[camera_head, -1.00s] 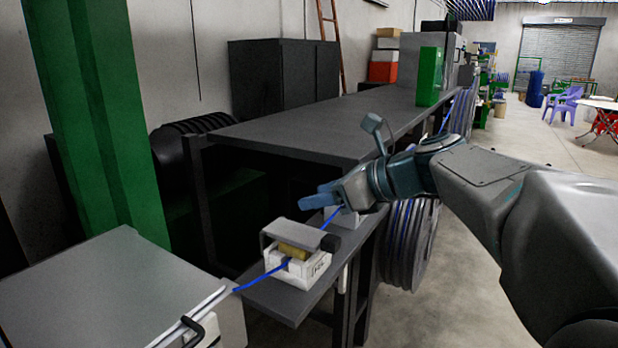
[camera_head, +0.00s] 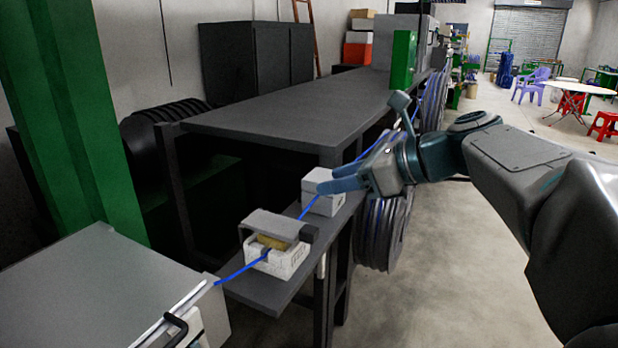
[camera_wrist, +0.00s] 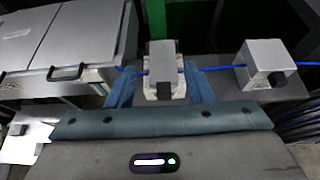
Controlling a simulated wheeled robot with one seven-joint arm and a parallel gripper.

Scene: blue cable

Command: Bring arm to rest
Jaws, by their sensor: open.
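My gripper (camera_head: 362,146) is on my arm, reaching in from the right at the front edge of the long dark bench. Its two blue fingers are spread wide and hold nothing. In the wrist view the gripper (camera_wrist: 160,85) has a white block with a grey cover (camera_wrist: 162,65) showing between its fingers. A blue cable (camera_head: 240,271) runs from the grey box at front left through the front block (camera_head: 288,262) and on to a second white block (camera_head: 320,203). Part of the cable is hidden behind my gripper.
The grey box (camera_head: 110,275) has a black handle. The blocks sit on a low shelf (camera_head: 258,289) beside the bench (camera_head: 290,120). A green post (camera_head: 75,110) stands at left. Cable reels (camera_head: 383,235) stand below my gripper. Open floor (camera_head: 455,245) lies to the right.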

